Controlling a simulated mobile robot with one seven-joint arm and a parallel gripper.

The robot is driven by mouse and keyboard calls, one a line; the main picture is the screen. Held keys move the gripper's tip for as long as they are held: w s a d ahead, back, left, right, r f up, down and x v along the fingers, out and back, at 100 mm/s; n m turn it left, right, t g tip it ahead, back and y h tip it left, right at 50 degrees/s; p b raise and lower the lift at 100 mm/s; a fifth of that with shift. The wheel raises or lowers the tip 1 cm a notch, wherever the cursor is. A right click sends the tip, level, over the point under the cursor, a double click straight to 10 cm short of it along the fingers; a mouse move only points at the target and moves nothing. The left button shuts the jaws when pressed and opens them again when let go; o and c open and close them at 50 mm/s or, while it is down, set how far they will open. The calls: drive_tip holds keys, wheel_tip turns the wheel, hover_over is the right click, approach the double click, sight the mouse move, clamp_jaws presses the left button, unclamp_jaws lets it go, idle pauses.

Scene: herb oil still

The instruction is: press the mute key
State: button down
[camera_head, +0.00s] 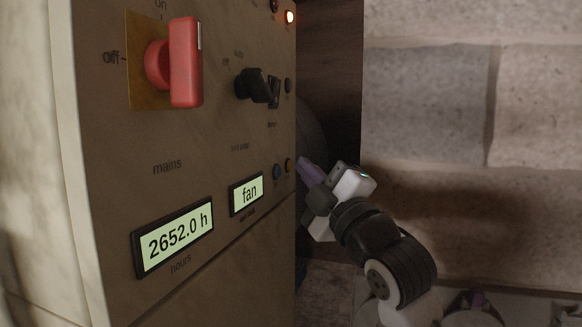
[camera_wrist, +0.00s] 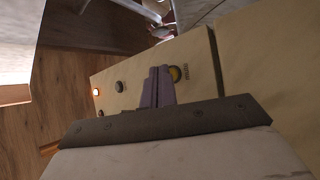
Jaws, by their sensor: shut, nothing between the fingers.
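My gripper (camera_head: 303,163) has purple fingers, shut and empty, just right of that key. In the wrist view my gripper (camera_wrist: 159,72) has its fingertips just left of the yellow key, partly overlapping its edge. I cannot tell whether they touch it.
The panel also carries a red mains switch (camera_head: 185,63), a black selector (camera_head: 256,86), a "fan" display (camera_head: 247,194), an hours display (camera_head: 173,237) and a lit orange lamp (camera_head: 290,17). A stone wall (camera_head: 470,110) stands to the right.

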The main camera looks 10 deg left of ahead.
drive_tip(key=shift+w+a, duration=0.1)
drive_tip(key=shift+a, duration=0.25)
idle(0.8)
drive_tip(key=shift+d, duration=0.1)
drive_tip(key=shift+s+d+b, duration=0.2)
drive_tip(key=shift+d+b, duration=0.15)
drive_tip(key=shift+d, duration=0.3)
drive_tip(key=d, duration=0.1)
drive_tip(key=d+b, duration=0.1)
drive_tip(key=d, duration=0.1)
drive_tip(key=s+d, duration=0.1)
drive_tip(key=d, duration=0.1)
